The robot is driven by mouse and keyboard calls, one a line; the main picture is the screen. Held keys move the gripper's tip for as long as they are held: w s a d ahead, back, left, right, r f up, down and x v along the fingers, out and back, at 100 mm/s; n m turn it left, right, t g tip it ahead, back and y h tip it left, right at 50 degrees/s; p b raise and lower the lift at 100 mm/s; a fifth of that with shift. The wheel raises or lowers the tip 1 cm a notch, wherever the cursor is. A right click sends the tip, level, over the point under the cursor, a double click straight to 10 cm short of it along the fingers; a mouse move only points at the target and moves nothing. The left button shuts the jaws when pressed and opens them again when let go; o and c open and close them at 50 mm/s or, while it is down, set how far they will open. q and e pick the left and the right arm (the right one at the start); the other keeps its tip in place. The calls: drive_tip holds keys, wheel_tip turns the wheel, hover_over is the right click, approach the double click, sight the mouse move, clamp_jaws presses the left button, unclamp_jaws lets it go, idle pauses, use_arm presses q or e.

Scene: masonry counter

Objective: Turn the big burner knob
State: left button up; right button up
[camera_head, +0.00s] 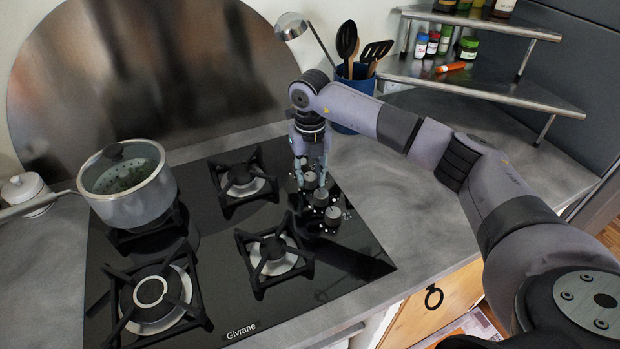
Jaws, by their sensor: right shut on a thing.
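Two more knobs stand nearer in the row: a middle knob (321,197) and a near knob (333,215). The big burner (157,298) is at the front left of the cooktop. Which knob belongs to it cannot be read. My left gripper is not in view.
A lidded pot (130,205) stands on the back left burner, its handle reaching left past a white jar (24,190). A blue utensil holder (352,85) stands behind my right arm. A stepped shelf (470,90) with jars fills the back right.

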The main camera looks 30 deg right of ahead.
sight(310, 176)
drive_tip(key=n+b, duration=0.2)
drive_tip(key=n, duration=0.3)
drive_tip(key=shift+n+b, duration=1.1)
drive_tip(key=shift+n, duration=1.5)
drive_tip(key=o, duration=1.2)
drive_tip(key=shift+r, duration=0.2)
wheel_tip(310, 176, up, 12)
drive_tip(key=shift+f, duration=0.15)
